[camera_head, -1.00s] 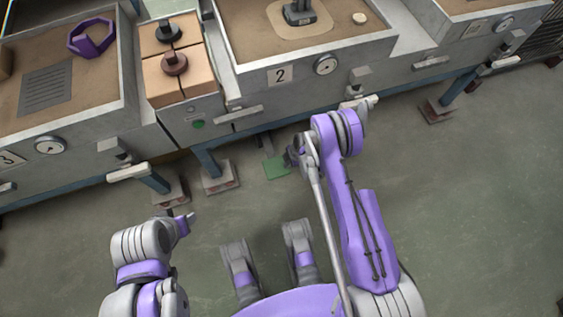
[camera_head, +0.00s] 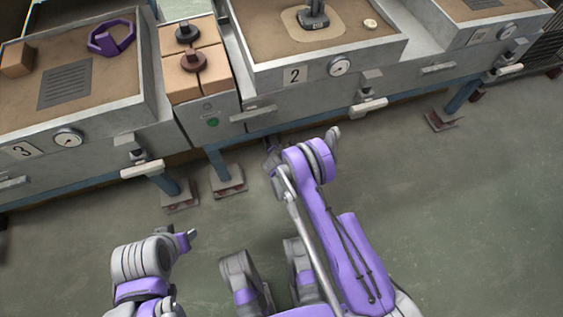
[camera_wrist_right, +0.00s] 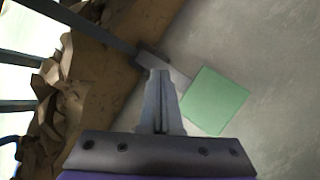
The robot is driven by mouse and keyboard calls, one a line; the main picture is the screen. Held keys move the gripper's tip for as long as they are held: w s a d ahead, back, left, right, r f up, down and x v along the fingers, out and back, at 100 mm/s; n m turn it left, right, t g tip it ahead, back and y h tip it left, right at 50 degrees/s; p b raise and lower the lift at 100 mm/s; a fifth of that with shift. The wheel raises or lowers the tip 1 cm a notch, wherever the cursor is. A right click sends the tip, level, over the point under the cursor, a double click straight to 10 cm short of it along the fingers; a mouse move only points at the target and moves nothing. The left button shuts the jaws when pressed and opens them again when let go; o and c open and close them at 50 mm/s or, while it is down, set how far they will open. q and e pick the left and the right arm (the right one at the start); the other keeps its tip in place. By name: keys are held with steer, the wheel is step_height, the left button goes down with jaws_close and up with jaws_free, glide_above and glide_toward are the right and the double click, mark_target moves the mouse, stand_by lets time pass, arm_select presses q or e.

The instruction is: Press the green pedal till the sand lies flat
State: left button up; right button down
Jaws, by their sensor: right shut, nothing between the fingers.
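The green pedal (camera_wrist_right: 215,101) shows in the right wrist view as a flat pale green plate on a grey bar above the floor. In the head view it is hidden behind my right arm. My right gripper (camera_wrist_right: 159,78) is shut and empty, just left of the pedal's plate; I cannot tell whether it touches it. In the head view the right gripper (camera_head: 270,154) is partly covered by my arm, low in front of the benches. Brown sand (camera_head: 262,40) fills the bed of station 2, with a paler patch around a dark block.
Station 3 (camera_head: 110,115) stands at the left with a purple ring (camera_head: 112,40) on its bed. Wooden blocks (camera_head: 195,75) sit between the stations. Bench legs and feet (camera_head: 228,184) stand near my arm. The floor (camera_head: 440,220) at the right is clear.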

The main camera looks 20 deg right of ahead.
steer(key=f+b, duration=0.1)
steer(key=f, duration=0.3)
steer(key=f+b, duration=0.1)
steer(key=f, duration=0.2)
steer(key=shift+s+f+b, duration=0.2)
steer(key=shift+f+b, duration=0.1)
steer(key=shift+f, duration=0.6)
steer(key=shift+s+f, duration=0.1)
steer(key=shift+f, duration=0.1)
stand_by(1.3)
steer(key=shift+f, duration=0.25)
stand_by(0.4)
steer(key=shift+r, duration=0.45)
steer(key=shift+r, duration=0.1)
